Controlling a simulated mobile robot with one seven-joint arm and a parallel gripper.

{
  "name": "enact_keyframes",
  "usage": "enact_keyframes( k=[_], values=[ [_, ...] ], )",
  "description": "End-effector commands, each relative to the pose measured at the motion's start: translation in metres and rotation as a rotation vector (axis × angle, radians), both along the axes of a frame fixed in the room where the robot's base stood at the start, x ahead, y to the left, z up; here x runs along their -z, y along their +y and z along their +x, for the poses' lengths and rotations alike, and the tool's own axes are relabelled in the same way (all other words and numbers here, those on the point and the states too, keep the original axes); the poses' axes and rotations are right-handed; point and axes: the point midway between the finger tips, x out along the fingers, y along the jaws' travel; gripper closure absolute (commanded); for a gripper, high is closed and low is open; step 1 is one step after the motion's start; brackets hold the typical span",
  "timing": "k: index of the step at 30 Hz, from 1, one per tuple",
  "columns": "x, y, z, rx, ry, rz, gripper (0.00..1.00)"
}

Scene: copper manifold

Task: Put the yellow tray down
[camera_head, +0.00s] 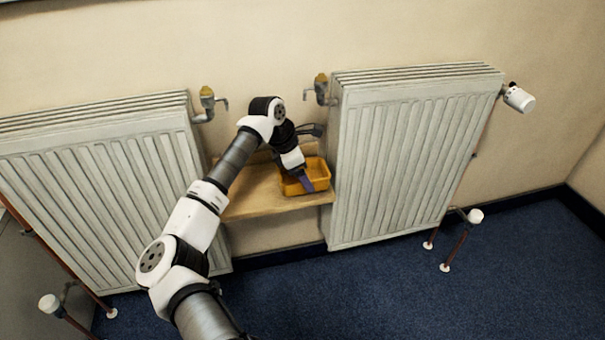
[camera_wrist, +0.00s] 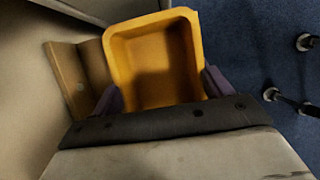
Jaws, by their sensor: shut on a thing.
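The yellow tray (camera_head: 318,172) is an open, rectangular box at the right end of a wooden shelf between two radiators. In the wrist view the tray (camera_wrist: 187,25) fills the middle and looks empty, with a shadow inside. My gripper (camera_head: 306,184) is shut on the tray, with its purple fingers at the tray's sides in the wrist view (camera_wrist: 160,88). The wooden shelf (camera_head: 250,190) lies under or just below the tray. I cannot tell whether the tray touches it. Part of the tray is hidden by my gripper.
A left radiator (camera_head: 95,195) and a right radiator (camera_head: 405,160) flank the shelf closely. Valves with brass-coloured tops (camera_head: 207,100) stick out beside them. The shelf's left part is free but partly behind my arm. Blue carpet (camera_head: 400,290) lies below.

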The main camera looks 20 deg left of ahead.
Motion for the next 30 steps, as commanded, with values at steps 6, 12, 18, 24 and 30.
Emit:
enact_keyframes(
  k=[6,12,18,24,30],
  values=[
    [0.006,0.002,0.003,0.0,-0.002,0.001,0.46],
    [0.01,0.002,0.003,0.0,-0.002,0.001,0.46],
    [0.009,0.002,0.003,0.001,-0.001,0.001,0.0],
    [0.009,0.002,0.003,0.001,-0.001,0.001,0.0],
    [-0.004,0.005,0.002,-0.001,-0.002,0.002,0.0]
  ],
)
